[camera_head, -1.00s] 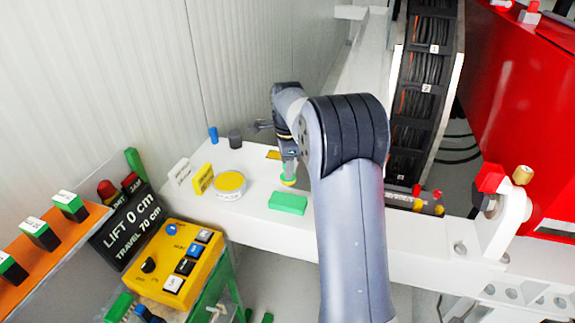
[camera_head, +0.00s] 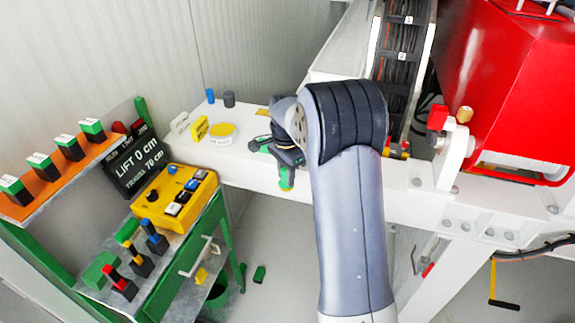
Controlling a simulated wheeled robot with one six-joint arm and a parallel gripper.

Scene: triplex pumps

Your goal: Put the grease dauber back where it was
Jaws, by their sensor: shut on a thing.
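My gripper (camera_head: 287,165) points down over the near part of the white beam (camera_head: 240,170) and is shut on the grease dauber (camera_head: 286,180), a small green piece with a yellow end. Only its lower part shows below the jaws. A green block (camera_head: 257,144) lies on the beam behind my gripper and is mostly hidden by it. I cannot tell whether the dauber touches the beam or hangs above it. A round white tin with a yellow top (camera_head: 222,132) stands on the beam to the left.
A yellow control box (camera_head: 175,198) and green cart (camera_head: 165,270) are at lower left. A red machine (camera_head: 510,90) is at right.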

